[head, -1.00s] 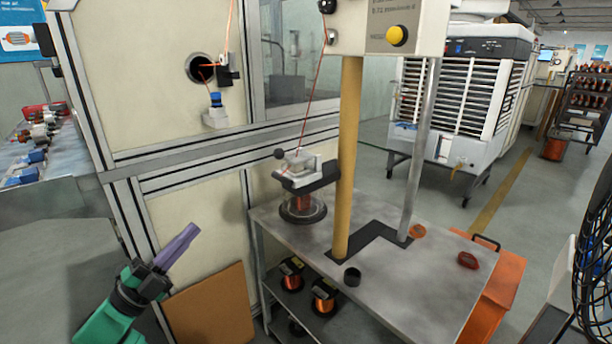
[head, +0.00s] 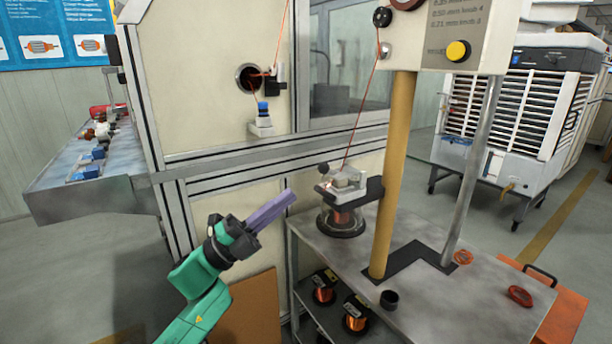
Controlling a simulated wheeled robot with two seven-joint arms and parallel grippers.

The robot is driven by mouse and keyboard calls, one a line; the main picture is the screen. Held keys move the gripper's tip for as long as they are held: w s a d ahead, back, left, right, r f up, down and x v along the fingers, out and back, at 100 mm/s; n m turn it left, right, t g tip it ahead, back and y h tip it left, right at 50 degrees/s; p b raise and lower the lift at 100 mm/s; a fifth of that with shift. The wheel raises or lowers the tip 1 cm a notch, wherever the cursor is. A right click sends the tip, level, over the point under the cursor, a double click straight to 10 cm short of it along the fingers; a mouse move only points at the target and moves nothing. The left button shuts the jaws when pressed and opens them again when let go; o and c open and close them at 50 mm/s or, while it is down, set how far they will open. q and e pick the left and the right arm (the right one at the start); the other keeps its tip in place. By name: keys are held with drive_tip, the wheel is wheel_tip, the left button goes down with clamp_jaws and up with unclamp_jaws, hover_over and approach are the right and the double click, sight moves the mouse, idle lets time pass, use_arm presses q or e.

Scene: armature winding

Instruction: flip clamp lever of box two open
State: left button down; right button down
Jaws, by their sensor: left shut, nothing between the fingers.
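A clamp box (head: 345,184) with a dark round lever knob (head: 323,169) sits on a dark bracket at the yellow post. I cannot tell from the picture whether this is box two. A copper wire runs up from it, and a copper spool (head: 342,222) stands below it on the bench. My left gripper (head: 291,197), with purple fingers, is shut and empty. It is to the left of the clamp box, apart from it, in front of the cream panel. My right gripper is not in view.
Copper spools (head: 355,318) lie on the shelf below. A blue-white fitting (head: 262,120) is on the panel.

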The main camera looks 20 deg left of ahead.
use_arm(q)
drive_tip(key=p+x, duration=0.1)
drive_tip(key=x, duration=0.5)
drive_tip(key=shift+p, duration=0.3)
